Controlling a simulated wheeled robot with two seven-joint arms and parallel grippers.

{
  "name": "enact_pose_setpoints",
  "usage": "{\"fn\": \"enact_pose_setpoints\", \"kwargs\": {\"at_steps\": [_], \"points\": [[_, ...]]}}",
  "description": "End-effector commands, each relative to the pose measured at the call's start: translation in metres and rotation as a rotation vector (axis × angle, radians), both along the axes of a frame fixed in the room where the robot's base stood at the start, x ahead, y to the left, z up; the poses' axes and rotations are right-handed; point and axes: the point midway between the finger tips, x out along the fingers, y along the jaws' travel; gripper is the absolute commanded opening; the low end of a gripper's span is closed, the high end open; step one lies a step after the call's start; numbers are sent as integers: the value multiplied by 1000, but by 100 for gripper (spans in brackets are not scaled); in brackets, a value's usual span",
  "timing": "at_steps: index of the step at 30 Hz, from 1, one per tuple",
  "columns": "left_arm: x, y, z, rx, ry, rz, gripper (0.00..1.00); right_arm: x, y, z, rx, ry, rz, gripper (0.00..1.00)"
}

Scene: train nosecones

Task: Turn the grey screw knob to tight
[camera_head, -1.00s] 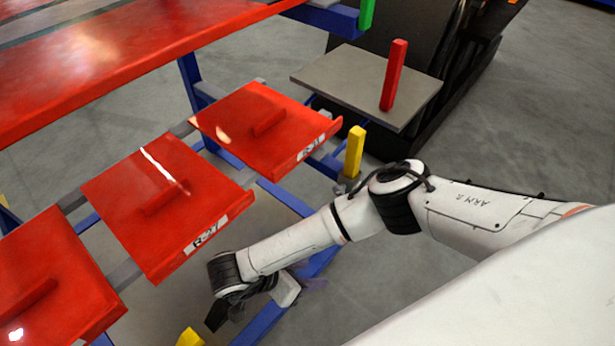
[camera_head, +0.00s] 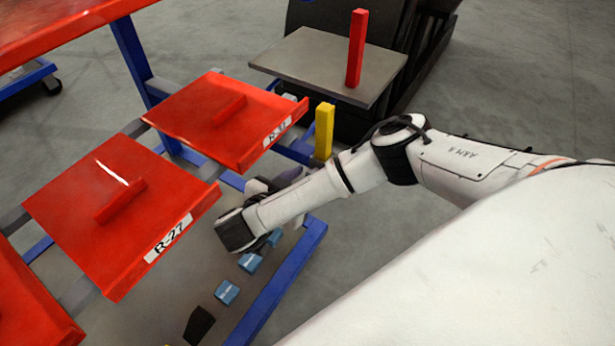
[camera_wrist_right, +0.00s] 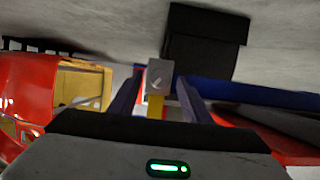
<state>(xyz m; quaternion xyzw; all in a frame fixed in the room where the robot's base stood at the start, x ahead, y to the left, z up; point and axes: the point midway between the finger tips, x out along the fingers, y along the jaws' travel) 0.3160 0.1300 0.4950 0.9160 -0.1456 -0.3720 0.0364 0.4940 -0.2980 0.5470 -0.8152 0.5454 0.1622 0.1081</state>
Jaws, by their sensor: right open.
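In the right wrist view a small grey block-like piece with a pale mark, which looks like the screw knob (camera_wrist_right: 160,72), is in the centre with yellow below it. My right gripper (camera_wrist_right: 160,84) is open. Its two dark fingers lie left and right of the knob in the picture; I cannot tell whether they touch it. In the head view my right arm reaches in from the right. Its gripper is mostly hidden by the wrist and forearm, beside the blue frame. The knob cannot be made out there. My left gripper is not in view.
Red panels (camera_head: 80,235) marked with labels stand on the left on a blue frame (camera_head: 283,280). A yellow post (camera_head: 324,131) stands beyond my arm. A grey plate (camera_head: 300,66) carries a red post (camera_head: 356,48). Small blue blocks (camera_head: 227,292) show below my wrist.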

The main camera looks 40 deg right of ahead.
Motion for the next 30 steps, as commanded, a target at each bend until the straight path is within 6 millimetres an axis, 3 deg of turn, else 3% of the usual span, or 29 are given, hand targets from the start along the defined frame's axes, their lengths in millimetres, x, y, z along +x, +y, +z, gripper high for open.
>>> {"fn": "enact_pose_setpoints", "kwargs": {"at_steps": [11,12,19,30], "points": [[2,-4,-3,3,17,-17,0,2,-5,-1,0,0,0,44],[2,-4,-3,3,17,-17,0,2,-5,-1,0,0,0,42],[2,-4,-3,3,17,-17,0,2,-5,-1,0,0,0,4],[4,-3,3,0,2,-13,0,1,-5,0,22,-52,0,4]]}}
